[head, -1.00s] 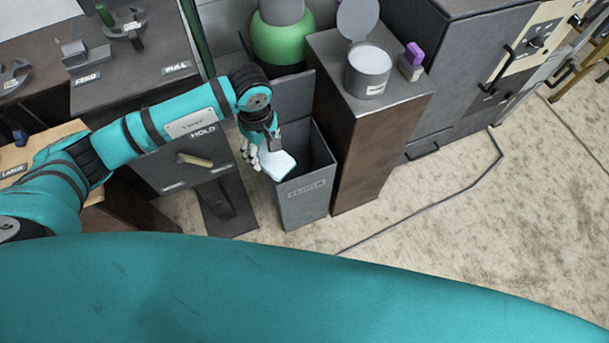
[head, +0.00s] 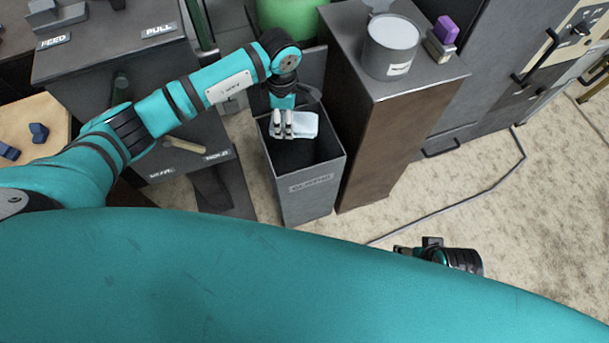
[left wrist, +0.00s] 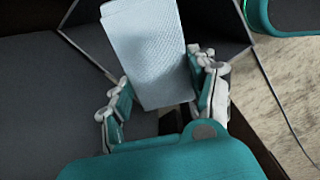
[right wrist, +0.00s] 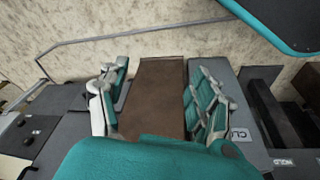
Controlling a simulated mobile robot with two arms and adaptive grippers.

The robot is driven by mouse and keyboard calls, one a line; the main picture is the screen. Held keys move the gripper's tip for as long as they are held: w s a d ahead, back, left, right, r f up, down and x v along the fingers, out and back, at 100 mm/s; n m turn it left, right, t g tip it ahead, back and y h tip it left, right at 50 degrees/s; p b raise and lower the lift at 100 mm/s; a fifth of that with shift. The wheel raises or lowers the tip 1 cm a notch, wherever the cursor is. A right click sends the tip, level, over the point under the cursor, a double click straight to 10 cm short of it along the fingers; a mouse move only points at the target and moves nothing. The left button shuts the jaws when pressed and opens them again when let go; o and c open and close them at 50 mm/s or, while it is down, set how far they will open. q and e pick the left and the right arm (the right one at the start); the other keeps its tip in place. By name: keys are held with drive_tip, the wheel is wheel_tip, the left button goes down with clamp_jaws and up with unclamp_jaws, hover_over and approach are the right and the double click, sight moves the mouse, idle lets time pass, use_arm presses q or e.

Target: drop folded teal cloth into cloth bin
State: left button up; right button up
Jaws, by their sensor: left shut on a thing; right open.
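A folded cloth (head: 306,125), pale blue-white in these views, is held by my left gripper (head: 283,130). The grey open-topped cloth bin (head: 312,195) stands on the floor, with a label on its front. The gripper and cloth are over the bin's mouth, near its back rim in the head view. In the left wrist view the cloth (left wrist: 145,45) is between the fingers of my left gripper (left wrist: 163,85); the dark bin interior lies behind it. My right gripper (head: 405,250) is low at the right; the right wrist view shows its fingers (right wrist: 157,85) open and empty.
A brown-sided pedestal (head: 385,140) stands right beside the bin, carrying an open can (head: 391,50) and a purple-topped block (head: 445,30). A grey cabinet (head: 110,60) is left of the bin, and a green cylinder (head: 292,15) behind. Floor to the right is mostly clear.

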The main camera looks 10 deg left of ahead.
use_arm(q)
wheel_tip(320, 180, down, 3)
drive_tip(key=shift+r+b, duration=0.15)
drive_tip(key=shift+b, duration=0.7)
drive_tip(key=shift+f, duration=0.35)
use_arm(e)
drive_tip(key=v, duration=0.6)
drive_tip(key=shift+r, duration=0.25)
drive_tip(key=shift+d, duration=0.1)
use_arm(q)
drive_tip(key=o, duration=1.2)
drive_tip(key=shift+r, duration=0.1)
wheel_tip(320, 180, up, 7)
drive_tip(key=shift+r, duration=0.15)
